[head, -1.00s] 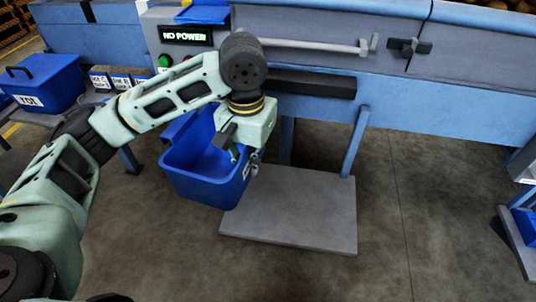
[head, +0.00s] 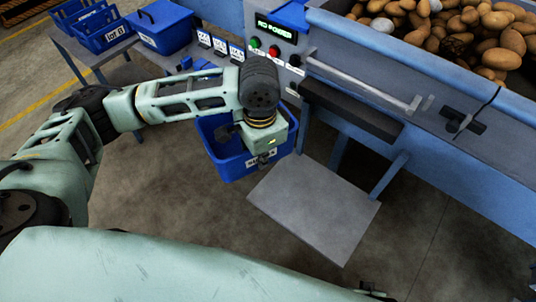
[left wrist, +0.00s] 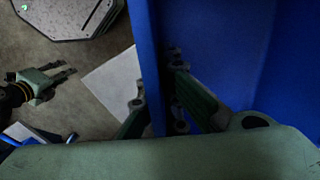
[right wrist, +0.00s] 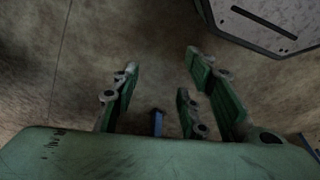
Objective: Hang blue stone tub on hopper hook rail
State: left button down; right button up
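The blue stone tub (head: 224,160) hangs in my left gripper (head: 262,158), left of the grey plate under the machine; its label is partly hidden by the gripper. In the left wrist view the fingers (left wrist: 160,95) sit on both sides of the tub's blue wall (left wrist: 147,60). The hopper hook rail (head: 362,84) is a pale grey bar on the machine front with an upturned end, above and right of the tub. My right gripper (right wrist: 155,85) is open and empty over the floor; it also shows in the left wrist view (left wrist: 72,72).
A control panel (head: 274,45) reads NO POWER, left of the rail. A dark ledge (head: 350,110) runs below the rail. A grey plate (head: 315,205) lies low in front. Blue bins (head: 160,27) stand on a bench at the back left.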

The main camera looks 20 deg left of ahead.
pick_arm(q)
jog(key=s+d+r+m+p, duration=0.6)
jog(key=s+r+m+p, duration=0.65)
jog(key=p, duration=1.05)
pick_arm(e)
jog(key=s+d+r+g, duration=0.1)
jog(key=s+d+r, duration=0.1)
jog(key=s+r, duration=0.5)
jog(key=s+d+r, duration=0.1)
jog(key=s+r, duration=0.1)
jog(key=s, duration=0.8)
pick_arm(q)
jog(key=w+d+f+b, duration=0.2)
jog(key=w+b, duration=0.3)
jog(key=w, duration=0.3)
jog(key=w+d+f+m+b, duration=0.1)
jog(key=w+d+f+b, duration=0.1)
jog(key=w+b, duration=0.3)
jog(key=shift+w+d+f+b, duration=0.35)
jog(key=shift+w+d, duration=0.2)
jog(key=shift+w, duration=1.1)
pick_arm(e)
notch_tip(320, 180, down, 11)
jog(key=shift+s, duration=0.1)
pick_arm(q)
jog(key=c, duration=1.9)
grip_release()
jog(key=shift+o, duration=0.2)
pick_arm(e)
jog(key=shift+d, duration=0.1)
